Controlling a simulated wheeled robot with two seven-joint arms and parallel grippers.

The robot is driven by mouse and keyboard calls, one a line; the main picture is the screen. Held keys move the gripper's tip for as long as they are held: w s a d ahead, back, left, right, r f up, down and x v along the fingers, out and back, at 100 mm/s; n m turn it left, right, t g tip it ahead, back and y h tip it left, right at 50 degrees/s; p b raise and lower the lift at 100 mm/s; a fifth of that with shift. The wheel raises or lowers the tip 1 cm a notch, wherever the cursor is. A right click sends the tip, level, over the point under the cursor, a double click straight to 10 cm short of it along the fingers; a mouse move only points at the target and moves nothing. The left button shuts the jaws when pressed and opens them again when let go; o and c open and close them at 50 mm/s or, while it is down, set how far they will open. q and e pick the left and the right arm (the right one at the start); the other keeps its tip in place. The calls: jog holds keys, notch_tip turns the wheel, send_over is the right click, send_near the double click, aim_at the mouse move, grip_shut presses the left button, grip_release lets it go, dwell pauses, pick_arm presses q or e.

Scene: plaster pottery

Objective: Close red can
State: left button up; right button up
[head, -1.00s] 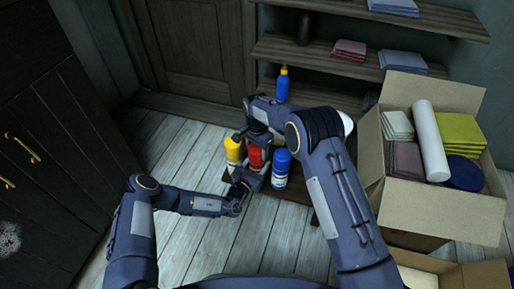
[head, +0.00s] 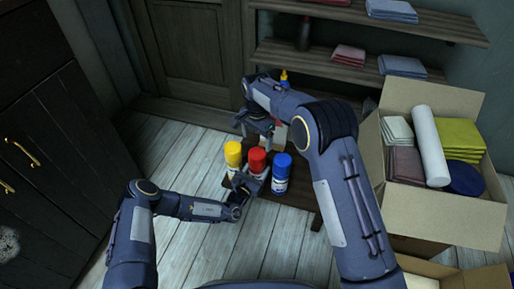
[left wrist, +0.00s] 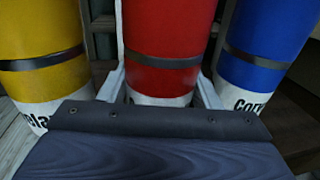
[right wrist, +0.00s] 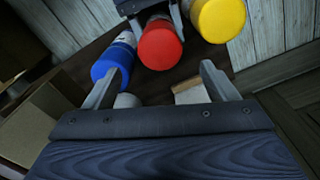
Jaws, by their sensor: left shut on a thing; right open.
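The red can (head: 257,158) stands upright between the yellow can (head: 233,153) and the blue can (head: 281,170) on a low dark table. Its red top shows from above in the right wrist view (right wrist: 160,43). My left gripper (head: 247,183) is shut around the lower part of the red can; in the left wrist view its fingers flank the can's red and white body (left wrist: 168,60). My right gripper (head: 260,127) is open and empty, behind and above the red can, apart from it. Whether a separate lid sits on the can cannot be told.
A blue bottle with a yellow tip (head: 284,76) stands behind my right arm, mostly hidden. A cardboard box (head: 400,213) with folded cloths and a white roll is at right. Shelves (head: 350,70) stand at the back. Open floor (head: 190,240) lies in front.

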aim_at(253, 175)
jog(key=shift+r, duration=1.6)
pick_arm(q)
jog(key=o, duration=1.5)
jog(key=shift+c, duration=0.2)
jog(key=p+v, duration=0.2)
jog(key=v, duration=0.4)
jog(key=shift+s+a+p, duration=0.2)
jog(key=shift+s+p, duration=0.1)
jog(key=shift+s, duration=0.05)
jog(key=shift+s+a, duration=0.2)
jog(key=shift+s, duration=0.3)
pick_arm(e)
notch_tip(253, 175, up, 3)
jog(key=shift+f, duration=0.15)
pick_arm(q)
jog(key=shift+f, duration=0.1)
pick_arm(e)
jog(key=shift+s, duration=0.1)
